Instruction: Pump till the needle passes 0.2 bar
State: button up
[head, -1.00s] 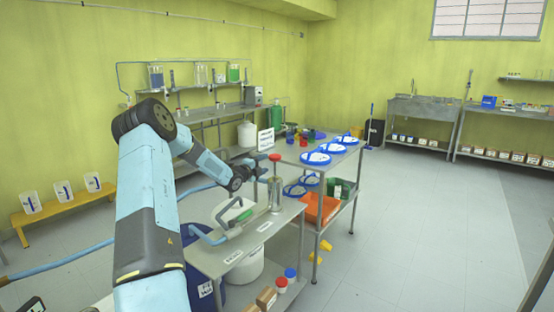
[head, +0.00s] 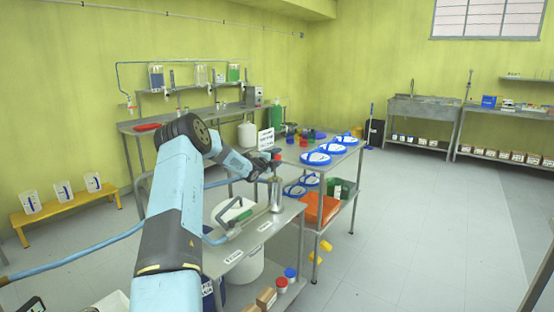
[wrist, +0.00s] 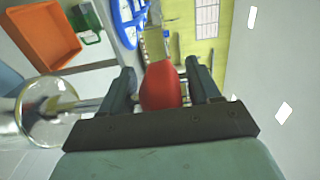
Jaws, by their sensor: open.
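The pump (head: 276,196) is an upright clear-and-metal cylinder at the right end of the near bench. Its red handle (wrist: 162,88) shows in the wrist view between the two dark fingers. My gripper (head: 267,161) is at the pump's top in the head view. The fingers are open on either side of the red handle, and I cannot tell whether either touches it. The pump's clear round body (wrist: 45,112) shows at the left of the wrist view. The gauge needle cannot be made out in either view.
A grey pipe with a green grip (head: 238,219) lies on the near bench, beside a white bucket (head: 222,210). Behind stands a table with blue-rimmed dishes (head: 317,158) and an orange tray (head: 320,208). The floor to the right is clear.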

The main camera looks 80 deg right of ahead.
grip_shut()
jog(key=shift+f, duration=2.2)
grip_release()
jog(key=v, duration=1.4)
